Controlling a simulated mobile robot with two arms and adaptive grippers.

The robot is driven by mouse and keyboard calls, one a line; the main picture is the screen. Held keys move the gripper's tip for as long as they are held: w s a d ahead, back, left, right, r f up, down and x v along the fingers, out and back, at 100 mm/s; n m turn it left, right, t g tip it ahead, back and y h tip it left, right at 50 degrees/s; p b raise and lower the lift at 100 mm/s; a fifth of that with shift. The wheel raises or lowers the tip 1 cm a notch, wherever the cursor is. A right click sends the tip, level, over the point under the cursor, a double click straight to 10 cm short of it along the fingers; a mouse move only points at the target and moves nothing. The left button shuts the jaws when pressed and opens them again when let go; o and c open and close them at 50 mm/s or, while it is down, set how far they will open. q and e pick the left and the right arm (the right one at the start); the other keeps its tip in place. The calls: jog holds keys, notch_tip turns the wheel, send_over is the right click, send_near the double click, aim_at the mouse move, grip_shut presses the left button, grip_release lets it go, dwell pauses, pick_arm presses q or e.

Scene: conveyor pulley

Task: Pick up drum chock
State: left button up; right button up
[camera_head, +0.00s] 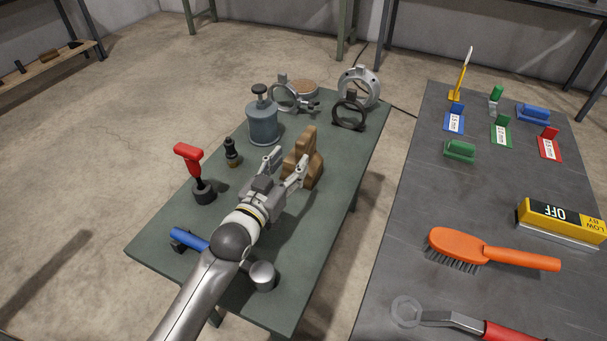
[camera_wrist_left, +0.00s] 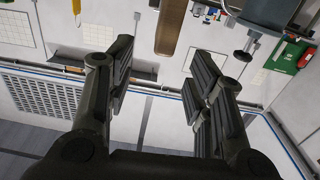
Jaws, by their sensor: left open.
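The drum chock, a brown wooden block with a stepped top (camera_head: 304,160), stands upright on the green-grey table (camera_head: 330,218). My left gripper (camera_head: 287,167) is open beside the chock, with one finger close to its near side; whether it touches I cannot tell. In the left wrist view, the open fingers (camera_wrist_left: 163,62) are spread apart with nothing held between them. The brown chock (camera_wrist_left: 170,30) shows beyond the gap, near the top edge. The gripper hides part of the chock's lower near side in the head view. My right gripper is not in view.
A grey-blue can (camera_head: 263,122) and metal rings (camera_head: 349,112) stand behind the chock.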

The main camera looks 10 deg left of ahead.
aim_at(301, 150)
pick_arm(q)
jog(key=x, duration=0.4)
jog(key=f+b+x, duration=0.1)
jog(key=x, duration=0.1)
jog(key=shift+w, duration=0.1)
jog(key=shift+a+b+x, duration=0.15)
jog(key=shift+b+x, duration=0.1)
jog(key=shift+x, duration=0.95)
jog(key=shift+a+b+x, duration=0.15)
jog(key=shift+b+x, duration=0.1)
jog(key=shift+x, duration=0.9)
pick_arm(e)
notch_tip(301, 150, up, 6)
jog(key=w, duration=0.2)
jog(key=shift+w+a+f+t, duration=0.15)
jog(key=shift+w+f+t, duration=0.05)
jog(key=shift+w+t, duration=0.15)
pick_arm(q)
grip_shut()
